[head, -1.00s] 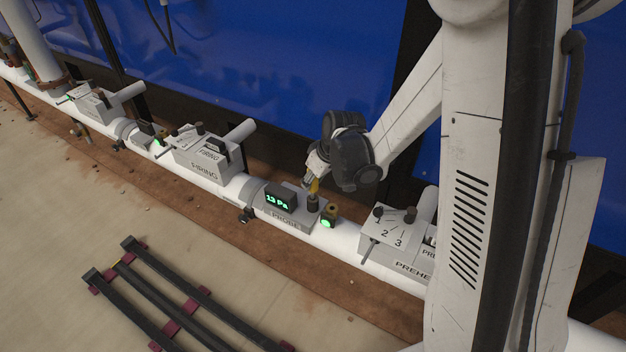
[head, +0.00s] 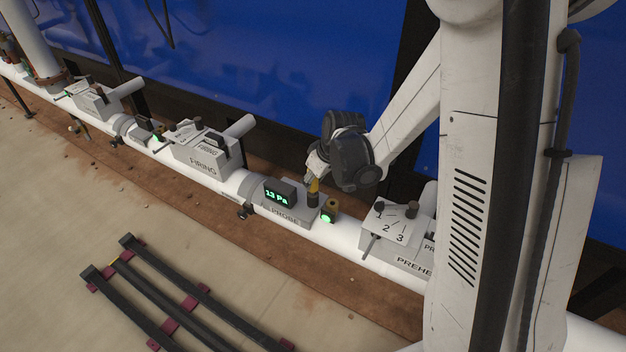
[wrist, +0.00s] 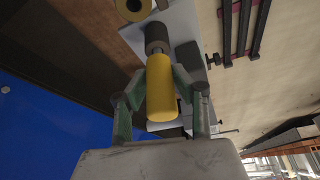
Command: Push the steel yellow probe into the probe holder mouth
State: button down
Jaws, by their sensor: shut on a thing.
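The yellow probe (wrist: 161,95) is a short cylinder lying between the two green fingers of my gripper (wrist: 160,82) in the wrist view. My gripper is shut on it. The dark round probe holder (wrist: 157,36) lies straight beyond the probe's far end, with a narrower grey piece showing between them. In the head view the probe (head: 314,186) stands nearly upright just above the holder (head: 313,200), under my gripper (head: 316,177). The two look lined up and very close or touching. The mouth's inside is hidden, so I cannot tell how deep the tip sits.
The PROBE box's display (head: 280,194) reads 13 Pa in green. A brass fitting with a lit green face (head: 328,212) stands close right of the holder. The PREHEAT box (head: 393,225) is farther right and the FIRING box (head: 208,155) farther left. Dark rails (head: 165,290) lie on the floor.

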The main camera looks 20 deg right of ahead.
jog(key=shift+f+b, duration=0.75)
jog(key=shift+f, duration=0.2)
jog(key=c, duration=1.3)
grip_release()
jog(key=shift+c, duration=0.2)
jog(key=shift+r, duration=0.15)
jog(key=v, duration=1.2)
jog(key=s+a+r+m+t+h, duration=0.1)
jog(key=s+r+m+t, duration=0.3)
jog(key=s, duration=0.6)
jog(key=s+a+r+m+g+h, duration=0.1)
jog(key=s+r, duration=0.5)
jog(key=s, duration=0.4)
notch_tip(320, 180, up, 12)
jog(key=p, duration=1.2)
jog(key=shift+r+p, duration=0.15)
jog(key=shift+p, duration=0.2)
